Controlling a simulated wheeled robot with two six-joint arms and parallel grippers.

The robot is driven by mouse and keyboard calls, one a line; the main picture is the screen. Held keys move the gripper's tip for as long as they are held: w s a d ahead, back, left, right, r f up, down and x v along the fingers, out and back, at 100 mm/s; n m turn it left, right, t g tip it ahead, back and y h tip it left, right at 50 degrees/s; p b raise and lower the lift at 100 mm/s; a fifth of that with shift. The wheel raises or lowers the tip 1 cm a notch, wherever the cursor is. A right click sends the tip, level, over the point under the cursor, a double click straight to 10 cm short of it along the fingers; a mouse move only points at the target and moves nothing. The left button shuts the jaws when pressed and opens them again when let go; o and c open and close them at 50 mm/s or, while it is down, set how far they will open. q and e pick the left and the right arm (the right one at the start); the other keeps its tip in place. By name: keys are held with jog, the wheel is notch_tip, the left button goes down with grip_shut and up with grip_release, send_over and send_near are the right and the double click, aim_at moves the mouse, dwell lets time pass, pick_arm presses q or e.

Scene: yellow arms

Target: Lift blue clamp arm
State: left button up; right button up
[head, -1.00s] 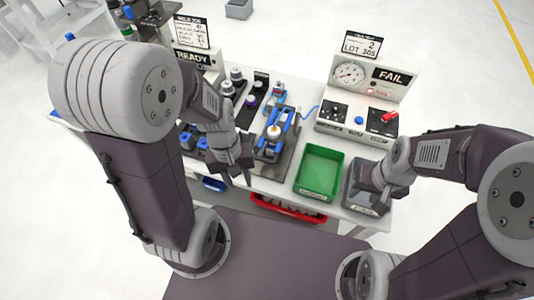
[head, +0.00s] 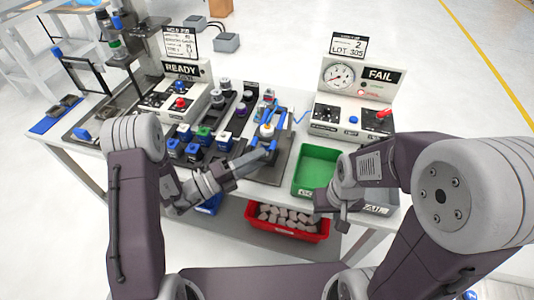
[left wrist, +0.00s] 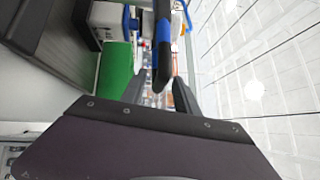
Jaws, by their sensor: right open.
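The blue clamp arm (head: 279,124) is on a dark fixture plate on the table in the head view, beside a pale round part with an orange top (head: 266,131). My left gripper (head: 268,152) reaches in from the left to the near end of the clamp. In the left wrist view, the blue clamp arm (left wrist: 163,28) ends in a black grip that comes down between the two spread fingers of my left gripper (left wrist: 162,92). I cannot tell if either finger touches it. My right gripper (head: 342,218) is open and empty at the table's front edge, near the green tray.
A green tray (head: 315,172) stands right of the fixture. A FAIL test box (head: 352,98) and a READY box (head: 182,90) stand behind. Several blue-and-white parts (head: 195,150) stand left of the clamp. A red bin (head: 287,222) with grey pieces sits below the tabletop.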

aim_at(269, 132)
pick_arm(q)
jog(key=x, duration=0.4)
grip_shut()
jog(key=shift+r, duration=0.15)
dwell(1.2)
